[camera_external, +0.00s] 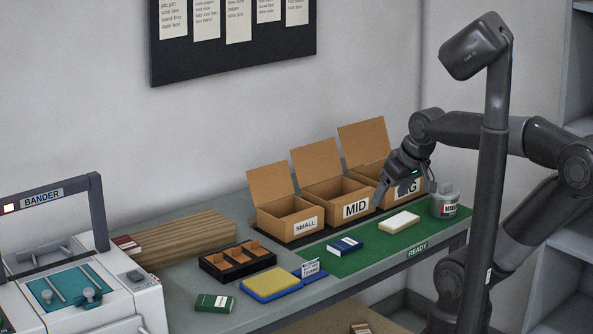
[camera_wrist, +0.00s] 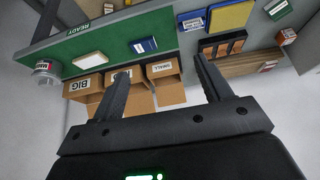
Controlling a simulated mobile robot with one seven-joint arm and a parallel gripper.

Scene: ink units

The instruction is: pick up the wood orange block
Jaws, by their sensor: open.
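A small orange block with a pale face (camera_wrist: 286,37) lies at the right edge of the wrist view; I cannot make it out in the external view. A black tray (camera_external: 212,266) with orange-brown wood-like pieces in its compartments (camera_external: 237,256) stands mid-table; it also shows in the wrist view (camera_wrist: 222,47). I cannot tell whether those pieces are loose blocks. My gripper (camera_external: 405,190) is open and empty, above the right end of the table by the boxes. In the wrist view its two fingers (camera_wrist: 160,66) are spread wide, well left of the orange block.
Open cardboard boxes marked SMALL (camera_external: 288,221), MID (camera_external: 340,200) and BIG stand along the back. A green mat (camera_external: 373,247) holds a blue block (camera_external: 345,246), a white block (camera_external: 399,221) and a can (camera_external: 445,204). A bander machine (camera_external: 95,290) stands left.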

